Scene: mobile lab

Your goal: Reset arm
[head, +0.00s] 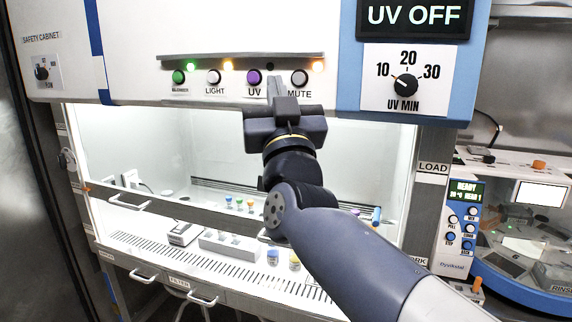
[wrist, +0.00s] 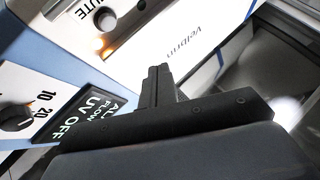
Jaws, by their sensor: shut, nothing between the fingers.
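My arm reaches up from the lower right in the head view, and my gripper (head: 274,88) is raised in front of the safety cabinet's control panel (head: 130,60). Its shut fingers point up between the purple UV button (head: 254,77) and the MUTE button (head: 299,78). I cannot tell whether the fingertips touch the panel. In the wrist view my gripper (wrist: 158,70) shows with its two fingers together and nothing between them. The display (head: 414,17) reads UV OFF.
The green BLOWER button (head: 178,77) and white LIGHT button (head: 214,76) sit left. The UV MIN dial (head: 405,83) is right. Below, the lit cabinet opening holds a grey rack (head: 233,246) and several small vials. A machine with a READY screen (head: 465,192) stands right.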

